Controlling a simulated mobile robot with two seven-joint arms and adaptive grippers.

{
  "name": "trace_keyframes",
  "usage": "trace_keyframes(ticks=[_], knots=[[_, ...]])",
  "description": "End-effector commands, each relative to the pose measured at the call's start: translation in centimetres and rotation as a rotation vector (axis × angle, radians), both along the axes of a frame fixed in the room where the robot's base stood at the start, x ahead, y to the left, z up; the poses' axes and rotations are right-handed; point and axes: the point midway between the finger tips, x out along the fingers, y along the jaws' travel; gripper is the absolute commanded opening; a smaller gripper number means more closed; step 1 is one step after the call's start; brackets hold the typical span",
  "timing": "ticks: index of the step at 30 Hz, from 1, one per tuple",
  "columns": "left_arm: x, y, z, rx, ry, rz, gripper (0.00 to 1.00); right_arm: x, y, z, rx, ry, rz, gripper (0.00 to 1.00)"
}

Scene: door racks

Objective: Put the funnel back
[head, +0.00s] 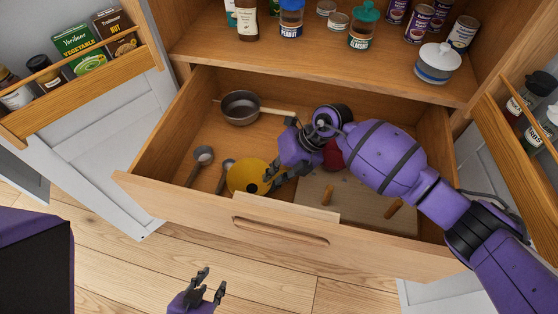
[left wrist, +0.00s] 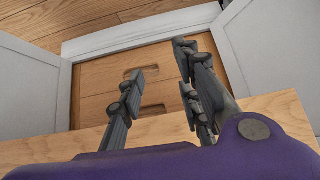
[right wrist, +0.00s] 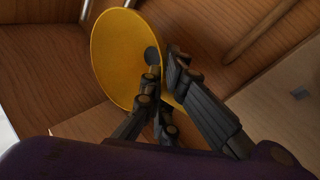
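The yellow funnel (head: 247,176) is in the open drawer, its wide mouth facing up toward the head camera. It also shows in the right wrist view (right wrist: 112,58), with its dark hole near the fingers. My right gripper (head: 275,176) reaches into the drawer from the right. Its fingers (right wrist: 162,88) are close together on either side of the funnel's rim, pinching it. Whether the funnel touches the drawer floor is hard to tell. My left gripper (head: 208,284) is open and empty in front of the drawer; its spread fingers show in the left wrist view (left wrist: 160,95).
The open drawer (head: 180,190) also holds a saucepan (head: 240,107), two ladle-like utensils (head: 203,156), a board (head: 345,205) and a red round item (head: 333,155). Above is a shelf (head: 300,62) with jars and cans. Door racks (head: 75,90) flank both sides.

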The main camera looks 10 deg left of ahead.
Motion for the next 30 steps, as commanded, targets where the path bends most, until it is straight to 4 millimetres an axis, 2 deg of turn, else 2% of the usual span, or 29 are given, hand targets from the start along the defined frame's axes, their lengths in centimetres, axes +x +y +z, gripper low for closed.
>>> trace_keyframes(ticks=[2, 8, 19, 27, 30], knots=[[0.0, 0.0, -0.1, 0.000, 0.000, -0.001, 0.32, 0.0, 0.0, -0.3, 0.000, 0.001, 0.000, 0.00], [0.2, -0.1, 0.0, 0.000, -0.004, -0.002, 0.32, 0.0, 0.0, -0.3, 0.000, 0.001, 0.000, 0.23], [0.4, 0.0, 0.4, -0.001, -0.009, -0.001, 0.32, 0.1, -0.1, 0.3, -0.001, -0.001, -0.001, 0.23], [1.8, 0.0, 3.3, -0.006, -0.050, 0.007, 0.32, 1.2, -2.5, 4.6, -0.002, -0.010, -0.002, 0.23], [1.6, -0.1, 3.6, -0.008, -0.046, 0.007, 0.32, 1.4, -3.2, 5.6, -0.001, -0.008, -0.001, 0.23]])
